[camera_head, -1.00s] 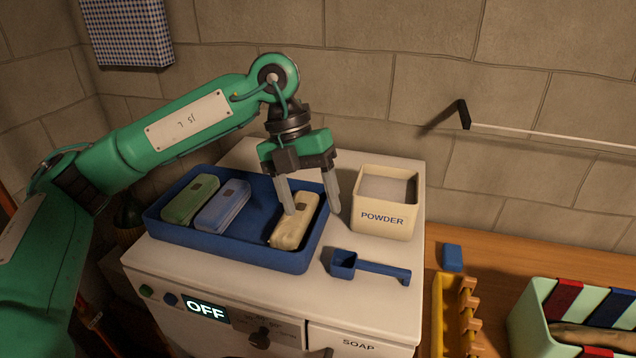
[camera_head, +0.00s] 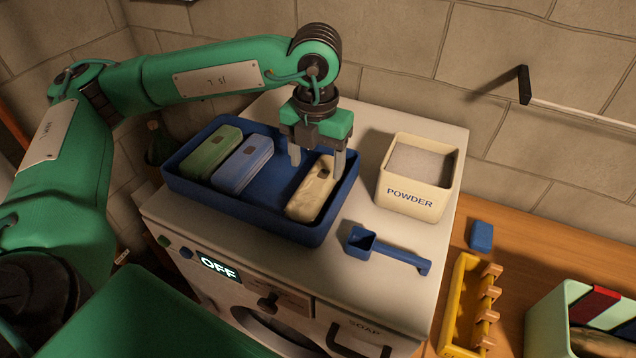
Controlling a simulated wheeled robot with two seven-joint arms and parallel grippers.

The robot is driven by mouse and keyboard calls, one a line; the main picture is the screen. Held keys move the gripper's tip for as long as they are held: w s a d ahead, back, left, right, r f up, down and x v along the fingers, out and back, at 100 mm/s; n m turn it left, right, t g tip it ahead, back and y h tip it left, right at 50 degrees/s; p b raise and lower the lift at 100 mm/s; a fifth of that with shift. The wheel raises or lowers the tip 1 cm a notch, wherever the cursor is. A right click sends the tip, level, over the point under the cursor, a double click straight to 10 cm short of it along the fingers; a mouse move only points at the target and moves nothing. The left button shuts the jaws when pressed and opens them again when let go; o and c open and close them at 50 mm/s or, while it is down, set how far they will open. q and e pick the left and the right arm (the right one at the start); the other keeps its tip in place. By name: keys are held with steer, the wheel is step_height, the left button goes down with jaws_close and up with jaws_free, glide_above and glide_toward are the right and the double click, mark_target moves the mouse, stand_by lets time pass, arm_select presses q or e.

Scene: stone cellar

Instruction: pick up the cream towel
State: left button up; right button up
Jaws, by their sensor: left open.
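The cream towel (camera_head: 311,190) is a folded, rounded bundle at the right end of the blue tray (camera_head: 255,219). The tray stands on top of the white washing machine (camera_head: 408,263). My left gripper (camera_head: 317,165) points down over the far end of the cream towel. Its two fingers are apart, one on the left and one on the right of the towel's far end. I cannot tell whether they touch it. My right gripper is not in view.
A green towel (camera_head: 211,150) and a blue towel (camera_head: 242,165) lie in the tray's left part. A POWDER box (camera_head: 416,203) stands close right of the gripper. A blue scoop (camera_head: 388,250) lies in front. A yellow pegged rack (camera_head: 461,307) stands on the wooden counter.

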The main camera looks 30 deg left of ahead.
mark_target(313, 186)
arm_select(q)
steer(key=shift+s+f, duration=0.1)
steer(key=shift+f, duration=0.05)
steer(key=f+p, duration=0.3)
steer(key=f, duration=0.1)
steer(key=shift+s+a, duration=0.15)
steer(key=shift+s, duration=0.2)
steer(key=shift+f, duration=0.45)
steer(key=c, duration=1)
steer(key=shift+c, duration=0.2)
steer(key=shift+r, duration=0.1)
